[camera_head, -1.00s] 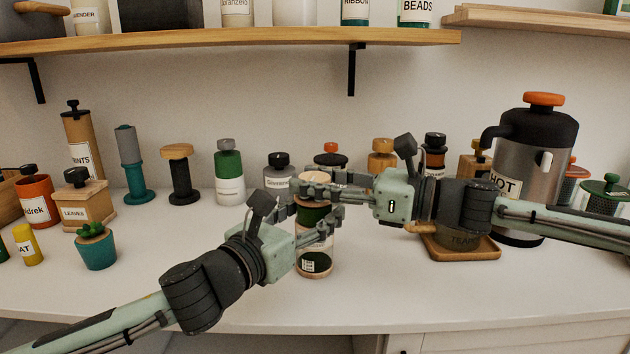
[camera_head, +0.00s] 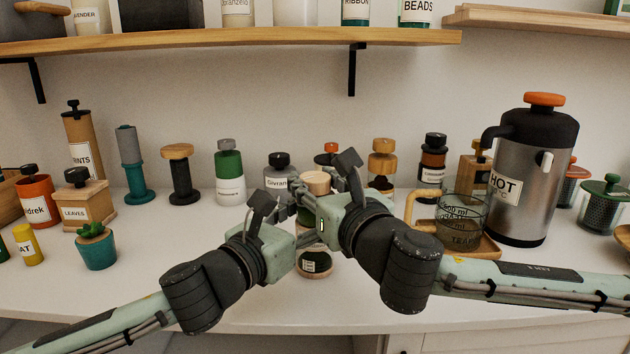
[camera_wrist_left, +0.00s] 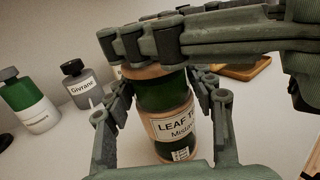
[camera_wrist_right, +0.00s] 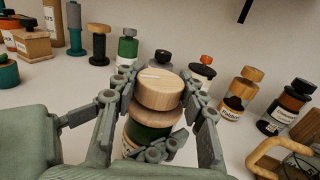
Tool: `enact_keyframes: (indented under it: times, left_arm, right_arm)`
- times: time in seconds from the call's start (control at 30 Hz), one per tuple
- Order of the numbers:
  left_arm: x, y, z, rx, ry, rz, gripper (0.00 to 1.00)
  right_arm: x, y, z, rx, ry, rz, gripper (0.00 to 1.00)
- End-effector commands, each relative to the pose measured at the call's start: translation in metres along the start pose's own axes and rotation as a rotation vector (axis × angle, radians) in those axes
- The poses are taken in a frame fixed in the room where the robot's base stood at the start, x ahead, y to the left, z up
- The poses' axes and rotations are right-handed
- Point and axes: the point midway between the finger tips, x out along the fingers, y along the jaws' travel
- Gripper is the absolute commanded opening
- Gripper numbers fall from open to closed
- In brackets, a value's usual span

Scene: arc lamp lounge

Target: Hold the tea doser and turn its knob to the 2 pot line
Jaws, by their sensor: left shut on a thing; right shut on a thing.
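The tea doser stands upright on the counter, a cylinder with a green band and a label starting "LEAF T"; its lower part (camera_head: 314,264) shows below my grippers, and its body shows in the left wrist view (camera_wrist_left: 172,128). Its round wooden knob (camera_wrist_right: 160,88) is on top, with a pale line across its upper face. My left gripper (camera_wrist_left: 165,105) is shut around the doser's body. My right gripper (camera_wrist_right: 160,92) is shut on the knob, a finger on each side. The pot marks are hidden or too small to read.
A glass jug (camera_head: 462,212) stands on a wooden tray (camera_head: 488,249) to the right, beside a steel HOT dispenser (camera_head: 527,175). Several jars and canisters line the wall behind, including a green and white bottle (camera_head: 229,172). The counter front is clear.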

Motion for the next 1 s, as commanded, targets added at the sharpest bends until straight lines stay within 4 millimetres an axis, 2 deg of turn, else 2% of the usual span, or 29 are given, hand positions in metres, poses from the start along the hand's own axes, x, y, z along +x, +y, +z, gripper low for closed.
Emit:
enact_keyframes:
  times: [0.67, 0.7, 0.87, 1.0]
  left_arm:
    - [0.0002, -0.0009, 0.0004, -0.001, -0.001, -0.002, 0.1]
    - [0.0002, -0.0009, 0.0005, -0.001, -0.001, -0.002, 0.1]
    - [0.0002, -0.0007, 0.0005, -0.001, -0.001, -0.002, 0.1]
    - [0.0002, -0.0005, 0.0005, 0.0, -0.001, -0.001, 0.1]
  right_arm:
    - [-0.0012, 0.0017, -0.0022, 0.002, 0.006, -0.062, 0.12]
    - [-0.0012, 0.0017, -0.0022, 0.002, 0.006, -0.062, 0.42]
    - [-0.001, 0.0012, -0.0016, 0.002, 0.005, -0.063, 0.62]
    - [-0.0008, 0.0005, -0.001, 0.001, 0.004, -0.064, 0.63]
